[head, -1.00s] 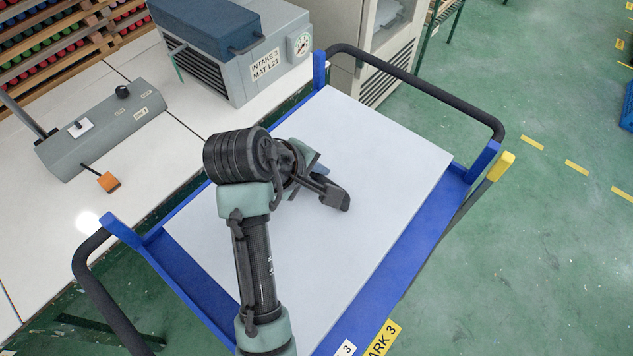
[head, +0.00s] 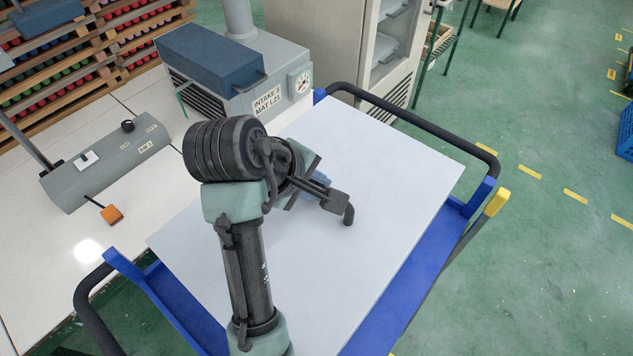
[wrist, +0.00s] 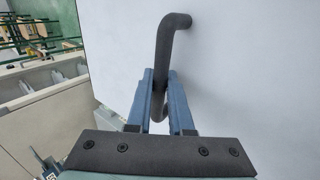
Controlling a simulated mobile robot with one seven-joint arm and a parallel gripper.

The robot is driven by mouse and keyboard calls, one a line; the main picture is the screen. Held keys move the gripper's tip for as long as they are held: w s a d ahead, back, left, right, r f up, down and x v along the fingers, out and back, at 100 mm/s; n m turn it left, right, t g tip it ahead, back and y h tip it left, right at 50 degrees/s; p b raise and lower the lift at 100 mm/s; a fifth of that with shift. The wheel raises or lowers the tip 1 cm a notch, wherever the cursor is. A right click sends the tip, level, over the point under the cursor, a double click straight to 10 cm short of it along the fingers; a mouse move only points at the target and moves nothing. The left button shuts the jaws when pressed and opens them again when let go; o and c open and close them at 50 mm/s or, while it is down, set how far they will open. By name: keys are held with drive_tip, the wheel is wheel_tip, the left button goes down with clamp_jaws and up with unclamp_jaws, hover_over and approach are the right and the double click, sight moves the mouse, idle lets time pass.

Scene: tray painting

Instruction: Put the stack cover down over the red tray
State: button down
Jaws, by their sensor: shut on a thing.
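The stack cover (head: 390,150) is a large flat pale panel with a dark bent handle (wrist: 175,30) on top. My gripper (wrist: 162,78) is shut on the handle; its blue fingers lie on both sides of the bar in the wrist view. In the head view my gripper (head: 325,192) is above the middle of the cover, partly hidden by my arm. The cover appears raised over the blue cart (head: 425,265) and roughly level. No red tray shows; whatever lies under the cover is hidden.
A white worktop (head: 60,260) with a grey control box (head: 105,160) and an orange knob (head: 112,215) is at the left. A grey machine with a blue lid (head: 210,55) stands behind. Black rails (head: 420,125) edge the cart.

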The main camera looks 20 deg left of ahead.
wheel_tip(320, 180, up, 8)
drive_tip(key=p, duration=0.8)
drive_tip(key=shift+r, duration=0.2)
drive_tip(key=shift+f, duration=0.1)
